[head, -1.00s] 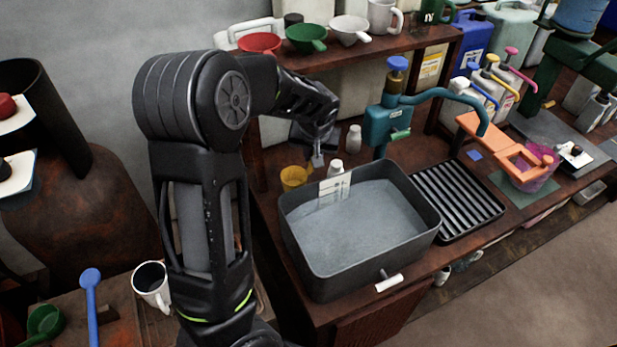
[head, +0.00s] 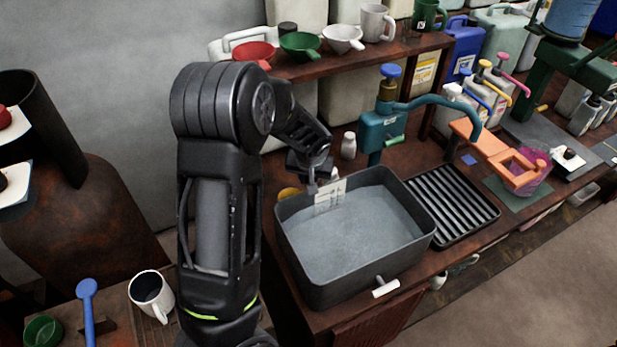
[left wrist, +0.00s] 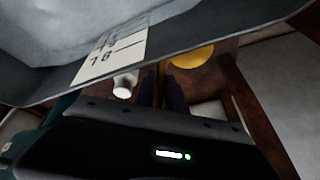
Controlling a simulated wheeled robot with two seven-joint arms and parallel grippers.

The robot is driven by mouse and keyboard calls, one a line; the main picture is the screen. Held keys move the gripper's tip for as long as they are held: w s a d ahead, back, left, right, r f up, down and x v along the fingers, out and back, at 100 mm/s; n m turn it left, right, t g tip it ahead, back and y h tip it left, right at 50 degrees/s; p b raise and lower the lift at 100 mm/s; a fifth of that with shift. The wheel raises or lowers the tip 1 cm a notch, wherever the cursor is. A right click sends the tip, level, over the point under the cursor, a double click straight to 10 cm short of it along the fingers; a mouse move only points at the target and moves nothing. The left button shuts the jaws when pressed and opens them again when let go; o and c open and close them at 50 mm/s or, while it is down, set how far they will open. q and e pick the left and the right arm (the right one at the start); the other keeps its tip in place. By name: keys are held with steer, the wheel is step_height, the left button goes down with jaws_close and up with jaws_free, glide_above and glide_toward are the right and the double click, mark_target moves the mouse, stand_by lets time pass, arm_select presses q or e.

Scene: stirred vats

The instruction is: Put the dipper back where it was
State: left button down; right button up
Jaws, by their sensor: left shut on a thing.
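The yellow dipper (head: 288,193) is behind the back left corner of the grey tub (head: 352,287), and the tub's wall hides most of it. In the left wrist view its round yellow bowl (left wrist: 192,56) is just beyond my fingers. My left gripper (head: 313,184) is shut on the dipper's thin yellow handle, low by the tub's back rim beside the white number card (head: 329,197). Its dark fingers (left wrist: 162,88) show either side of the handle in the left wrist view. I cannot tell whether the dipper touches the bench. My right gripper is not in view.
A white bottle (head: 348,145) and a teal pump (head: 380,130) stand behind the tub. A black ribbed rack (head: 452,203) lies to its right. The shelf (head: 340,65) above holds several scoops and mugs. A white mug (head: 151,292) and blue dipper (head: 87,300) are at lower left.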

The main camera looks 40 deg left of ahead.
arm_select(q)
steer(key=shift+f, duration=0.2)
steer(key=c, duration=1.4)
jaws_free()
steer(key=shift+r, duration=0.1)
steer(key=shift+r, duration=0.25)
steer(key=b+v, duration=0.1)
steer(key=v, duration=1)
steer(key=shift+s+d+r, duration=0.15)
steer(key=shift+s+r, duration=0.05)
steer(key=shift+r, duration=0.1)
